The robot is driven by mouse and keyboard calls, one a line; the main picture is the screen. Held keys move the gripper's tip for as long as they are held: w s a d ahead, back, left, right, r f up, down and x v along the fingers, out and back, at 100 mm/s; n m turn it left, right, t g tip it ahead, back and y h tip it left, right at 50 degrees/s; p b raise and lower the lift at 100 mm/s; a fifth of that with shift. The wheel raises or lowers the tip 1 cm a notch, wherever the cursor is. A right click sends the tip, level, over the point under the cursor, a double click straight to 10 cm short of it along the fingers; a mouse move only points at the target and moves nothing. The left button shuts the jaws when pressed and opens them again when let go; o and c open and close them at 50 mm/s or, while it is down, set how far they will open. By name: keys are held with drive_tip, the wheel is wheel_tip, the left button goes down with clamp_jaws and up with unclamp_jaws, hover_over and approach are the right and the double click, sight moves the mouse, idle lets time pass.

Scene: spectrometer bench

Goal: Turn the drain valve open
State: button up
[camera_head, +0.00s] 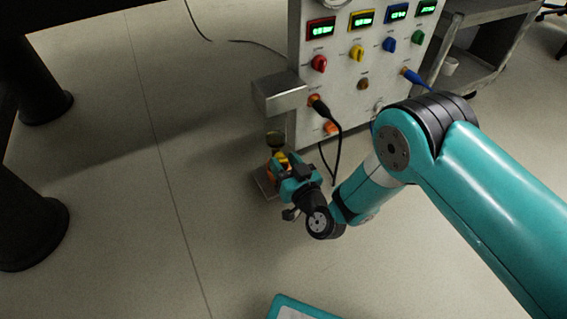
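My gripper (283,170) is low at the left front corner of a metal panel box, below a jutting metal block. A small yellow and orange part (281,158) shows right at the gripper's tip; it looks like the drain valve's handle, but it is small and partly covered. I cannot tell whether the fingers touch it or are closed around it. A dark greenish fitting (274,139) shows just above it. The handle's turn angle is not clear.
The panel (352,85) carries displays, coloured knobs and plugged cables. The metal block (279,93) juts out above the gripper. A black cable (339,150) hangs close to my wrist. A metal cart (485,50) stands behind.

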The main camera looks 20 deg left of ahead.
drive_tip(key=c, duration=0.7)
drive_tip(key=shift+o, duration=0.2)
drive_tip(key=shift+s+r+m+p, duration=0.1)
drive_tip(key=shift+r+m+p, duration=0.05)
drive_tip(key=shift+m+p, duration=0.35)
drive_tip(key=shift+f, duration=0.2)
drive_tip(key=o, duration=0.9)
